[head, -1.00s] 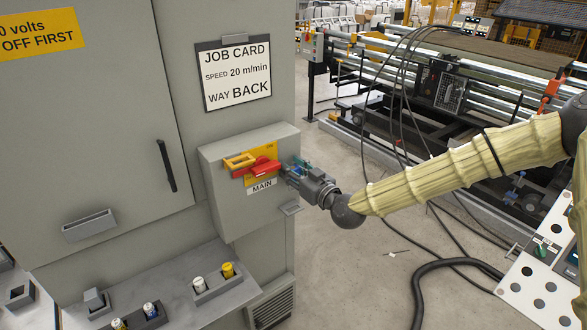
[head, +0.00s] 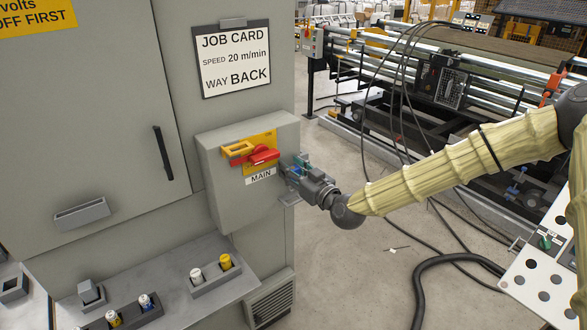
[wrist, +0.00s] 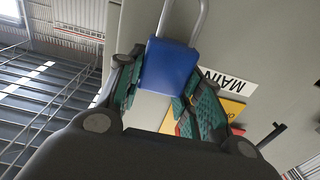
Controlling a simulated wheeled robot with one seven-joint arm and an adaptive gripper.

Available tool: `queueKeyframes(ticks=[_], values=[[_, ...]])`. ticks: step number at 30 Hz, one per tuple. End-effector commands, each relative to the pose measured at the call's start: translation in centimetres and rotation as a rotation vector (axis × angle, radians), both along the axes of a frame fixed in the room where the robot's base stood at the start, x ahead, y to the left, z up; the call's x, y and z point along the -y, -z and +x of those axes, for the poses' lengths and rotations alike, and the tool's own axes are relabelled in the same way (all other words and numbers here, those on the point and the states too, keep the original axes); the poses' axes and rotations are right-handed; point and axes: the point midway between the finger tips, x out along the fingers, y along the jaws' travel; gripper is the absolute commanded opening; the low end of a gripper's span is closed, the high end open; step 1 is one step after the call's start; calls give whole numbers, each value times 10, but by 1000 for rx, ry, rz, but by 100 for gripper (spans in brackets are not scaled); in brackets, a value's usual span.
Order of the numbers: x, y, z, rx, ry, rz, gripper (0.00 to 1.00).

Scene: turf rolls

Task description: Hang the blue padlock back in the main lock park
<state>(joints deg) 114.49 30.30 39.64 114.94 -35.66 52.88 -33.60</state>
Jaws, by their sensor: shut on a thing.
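The blue padlock (wrist: 168,66) is held in my gripper (wrist: 165,82) in the wrist view, its metal shackle pointing to the top of the picture. My gripper is shut on the padlock body, with green-padded fingers on either side. In the head view my gripper (head: 299,172) is at the right side of the grey MAIN switch box (head: 220,190); only a little blue shows between the fingers. A small grey bracket (head: 289,201) sticks out from the box's right side, just below the gripper and partly covered by it. I cannot tell whether the padlock touches it.
The box front has a red handle (head: 264,156) on a yellow plate. A grey shelf (head: 172,275) below carries holders with white and yellow items. Loose cables hang and lie behind my arm. A roller machine (head: 440,80) stands at the back right. Floor right of the cabinet is partly clear.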

Motion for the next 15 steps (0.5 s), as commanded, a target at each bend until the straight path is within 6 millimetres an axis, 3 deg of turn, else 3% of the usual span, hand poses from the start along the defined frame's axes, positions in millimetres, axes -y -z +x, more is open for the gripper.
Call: queueKeyframes(ticks=[6, 15], values=[[0, 17, 0, 1, -1, -1, 6], [0, 21, 0, 1, 0, -1, 6]])
